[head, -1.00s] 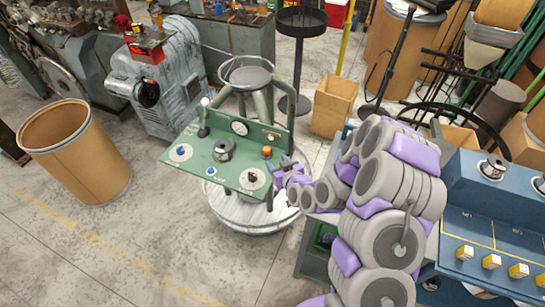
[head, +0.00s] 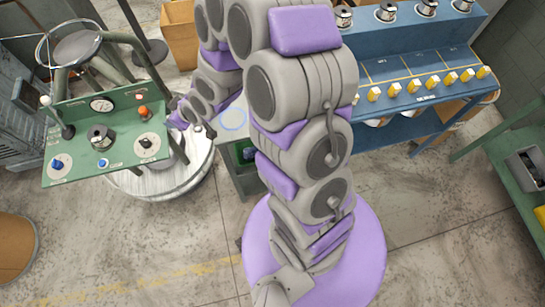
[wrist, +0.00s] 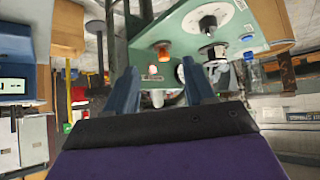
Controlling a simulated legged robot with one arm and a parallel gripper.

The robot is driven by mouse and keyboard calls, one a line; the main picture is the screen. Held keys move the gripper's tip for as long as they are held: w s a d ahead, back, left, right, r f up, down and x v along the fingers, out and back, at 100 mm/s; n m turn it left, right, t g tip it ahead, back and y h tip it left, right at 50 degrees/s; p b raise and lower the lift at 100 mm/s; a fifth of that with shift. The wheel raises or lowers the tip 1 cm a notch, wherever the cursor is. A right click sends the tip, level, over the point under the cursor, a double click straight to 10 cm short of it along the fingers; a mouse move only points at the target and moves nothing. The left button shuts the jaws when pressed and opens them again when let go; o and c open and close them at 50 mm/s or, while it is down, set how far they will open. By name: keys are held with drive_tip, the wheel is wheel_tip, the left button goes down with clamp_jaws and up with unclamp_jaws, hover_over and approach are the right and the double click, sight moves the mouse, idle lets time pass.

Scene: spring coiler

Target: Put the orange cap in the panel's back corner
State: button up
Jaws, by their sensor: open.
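The orange cap (head: 143,111) stands on the green panel (head: 75,183), near its back right part. In the wrist view the cap (wrist: 163,52) shows beyond the gap between my fingers, apart from them. My gripper (head: 184,116) is just right of the panel's right edge, partly hidden by my own arm. In the wrist view my gripper (wrist: 162,90) has its two fingers spread apart with nothing between them.
The panel also bears a silver knob (head: 100,136), a black knob (head: 145,142), blue knobs (head: 58,165) and a gauge (head: 102,104). A blue bench (head: 440,45) stands at the right.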

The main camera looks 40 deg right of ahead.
drive_tip(key=s+d+r+m+g+h, duration=0.1)
drive_tip(key=s+d+r+g+h, duration=0.15)
drive_tip(key=s+d+r, duration=0.4)
drive_tip(key=s+d+r+m+g+h, duration=0.1)
drive_tip(key=s+d+r+g, duration=0.15)
drive_tip(key=s, duration=0.65)
drive_tip(key=s+d+r+m+g, duration=0.1)
drive_tip(key=s+r, duration=0.3)
drive_tip(key=s, duration=0.6)
drive_tip(key=s+r+m+g, duration=0.3)
drive_tip(key=s+r, duration=0.2)
drive_tip(key=s, duration=0.4)
drive_tip(key=shift+s+d+g+h, duration=0.3)
drive_tip(key=shift+s+d+h, duration=0.05)
drive_tip(key=shift+d+h, duration=0.1)
